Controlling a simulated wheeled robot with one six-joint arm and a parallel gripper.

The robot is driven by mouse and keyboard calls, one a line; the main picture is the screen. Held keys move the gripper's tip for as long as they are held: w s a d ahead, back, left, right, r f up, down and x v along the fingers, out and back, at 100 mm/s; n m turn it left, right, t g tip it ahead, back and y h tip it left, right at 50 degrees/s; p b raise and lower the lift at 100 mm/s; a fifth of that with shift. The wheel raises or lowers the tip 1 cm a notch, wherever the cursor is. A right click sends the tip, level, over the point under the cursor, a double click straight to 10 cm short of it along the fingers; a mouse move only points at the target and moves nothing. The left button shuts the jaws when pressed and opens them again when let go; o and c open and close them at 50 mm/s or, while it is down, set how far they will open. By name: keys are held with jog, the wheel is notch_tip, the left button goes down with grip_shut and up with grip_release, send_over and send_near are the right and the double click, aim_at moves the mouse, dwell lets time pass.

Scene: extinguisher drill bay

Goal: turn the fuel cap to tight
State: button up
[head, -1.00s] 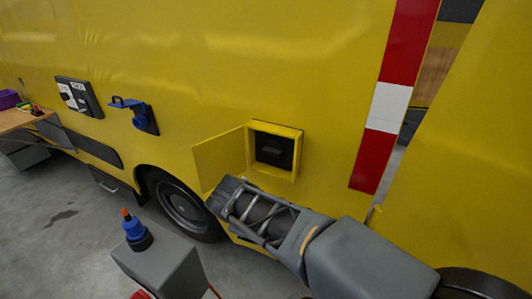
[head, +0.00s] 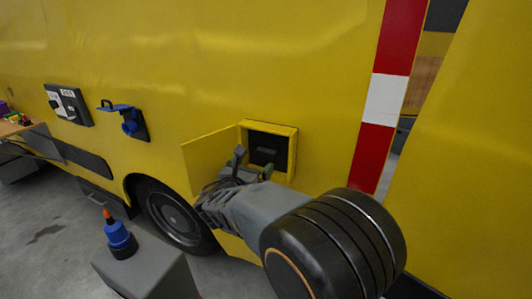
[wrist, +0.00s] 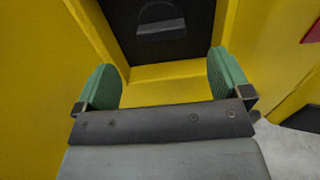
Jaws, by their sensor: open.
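The fuel cap (head: 266,151) is a dark cap with a raised bar grip, set in a black panel inside a yellow recess in the vehicle's side. In the wrist view the cap (wrist: 162,31) is at the top centre, its bar lying roughly level. My gripper (head: 253,162) is in front of the recess's lower edge. In the wrist view my gripper (wrist: 165,78) is open, its two green finger pads apart with nothing between them but the recess's yellow lower edge. The cap is beyond the fingers, not touched. Any tight mark on the panel is too small to read.
The yellow flap (head: 212,160) stands open to the left of the recess. A blue socket (head: 128,122) with a raised lid and a switch panel (head: 68,104) are further left. A blue bottle-like object (head: 119,238) stands on a grey box (head: 150,275) at the front.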

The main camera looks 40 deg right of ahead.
aim_at(265, 153)
jog(key=x, duration=0.9)
jog(key=shift+d, duration=0.1)
jog(key=c, duration=0.9)
